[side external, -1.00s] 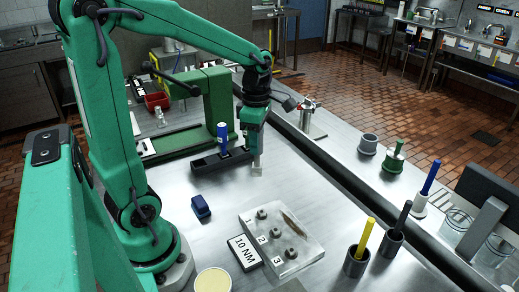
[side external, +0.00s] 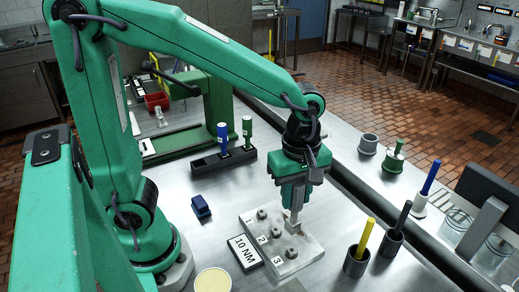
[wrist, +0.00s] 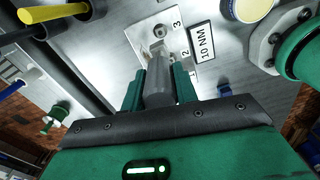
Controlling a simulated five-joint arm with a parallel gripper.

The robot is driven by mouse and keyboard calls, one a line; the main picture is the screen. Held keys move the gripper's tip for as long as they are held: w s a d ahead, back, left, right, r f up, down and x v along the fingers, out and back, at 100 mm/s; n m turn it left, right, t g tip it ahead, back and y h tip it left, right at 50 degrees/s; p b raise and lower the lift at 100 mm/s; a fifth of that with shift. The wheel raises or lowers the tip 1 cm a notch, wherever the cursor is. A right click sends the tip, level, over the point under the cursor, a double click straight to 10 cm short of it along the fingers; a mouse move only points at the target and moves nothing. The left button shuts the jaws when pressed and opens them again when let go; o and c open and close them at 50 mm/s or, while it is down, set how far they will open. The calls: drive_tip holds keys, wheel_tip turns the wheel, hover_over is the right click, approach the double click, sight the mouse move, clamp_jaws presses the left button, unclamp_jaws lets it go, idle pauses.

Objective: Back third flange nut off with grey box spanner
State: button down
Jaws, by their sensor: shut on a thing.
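My gripper (side external: 296,206) is shut on a grey box spanner (side external: 297,217), held pointing down over the back right part of a pale metal plate (side external: 318,247). The spanner also shows in the wrist view (wrist: 158,88), between my green fingers. The plate carries numbered flange nuts in a row: the first nut (side external: 262,214), the second nut (side external: 275,231) and the third nut (side external: 291,253), the last by the number 3. The third nut shows clear of the spanner in the wrist view (wrist: 160,31). I cannot tell whether the spanner's lower end touches the plate.
A dark rack (side external: 210,163) holds a blue-handled tool (side external: 222,138) and a green-handled tool (side external: 247,131). A "10 NM" sign (side external: 244,252) stands by the plate. A cup with a yellow rod (side external: 355,263) is to the right. A dark blue block (side external: 201,206) lies left.

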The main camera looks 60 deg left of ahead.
sight(296, 213)
drive_tip(key=shift+s+d+m, duration=0.3)
drive_tip(key=shift+d+m, duration=0.1)
drive_tip(key=shift+d, duration=0.3)
drive_tip(key=shift+f, duration=0.2)
drive_tip(key=shift+f, duration=2.15)
drive_tip(key=shift+f, duration=1.1)
idle(0.5)
idle(0.3)
drive_tip(key=shift+n, duration=2)
